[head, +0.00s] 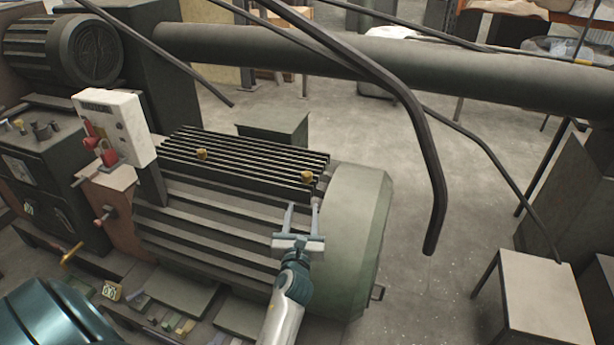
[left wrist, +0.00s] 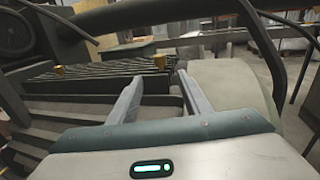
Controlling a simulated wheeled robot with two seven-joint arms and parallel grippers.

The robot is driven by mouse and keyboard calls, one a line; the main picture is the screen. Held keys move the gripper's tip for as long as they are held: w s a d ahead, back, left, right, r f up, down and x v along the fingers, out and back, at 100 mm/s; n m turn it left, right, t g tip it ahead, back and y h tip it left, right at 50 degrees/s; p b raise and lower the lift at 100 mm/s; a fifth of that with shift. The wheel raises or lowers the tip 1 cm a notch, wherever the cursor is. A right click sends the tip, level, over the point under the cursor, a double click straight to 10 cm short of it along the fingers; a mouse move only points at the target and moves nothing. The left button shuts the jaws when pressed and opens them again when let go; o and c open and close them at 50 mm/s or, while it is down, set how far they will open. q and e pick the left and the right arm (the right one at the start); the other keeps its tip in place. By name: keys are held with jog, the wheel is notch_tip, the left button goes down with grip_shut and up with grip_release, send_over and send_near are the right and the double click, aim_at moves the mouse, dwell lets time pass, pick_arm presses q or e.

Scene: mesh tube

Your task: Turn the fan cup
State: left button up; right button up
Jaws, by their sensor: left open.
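A large grey-green finned motor (head: 215,215) lies across the middle of the head view. Two small brass-yellow cups stand on its ribbed top: one near the right end (head: 307,177), by the smooth end cover, and one farther left (head: 201,154). I take the right one for the fan cup; no label shows. My left gripper (head: 303,204) is open and empty, just on the near side of this cup, with its fingers pointing toward it. In the left wrist view the right cup (left wrist: 159,61) shows beyond and between the open fingertips (left wrist: 161,79), apart from them. My right gripper is not in view.
A white control box (head: 115,128) with red parts stands at the motor's left. A thick pipe (head: 400,68) crosses behind, and a dark bent bar (head: 435,190) hangs right of the motor. Open floor (head: 440,270) lies to the right, with a stool (head: 540,295) beyond.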

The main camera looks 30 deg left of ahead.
pick_arm(q)
send_near(306, 179)
jog(key=p+x, duration=0.1)
jog(key=x, duration=1)
jog(key=shift+w+a, duration=0.1)
jog(key=shift+w, duration=0.3)
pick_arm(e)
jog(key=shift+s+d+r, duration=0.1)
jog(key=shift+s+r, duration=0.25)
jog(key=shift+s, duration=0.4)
pick_arm(q)
jog(key=c, duration=1)
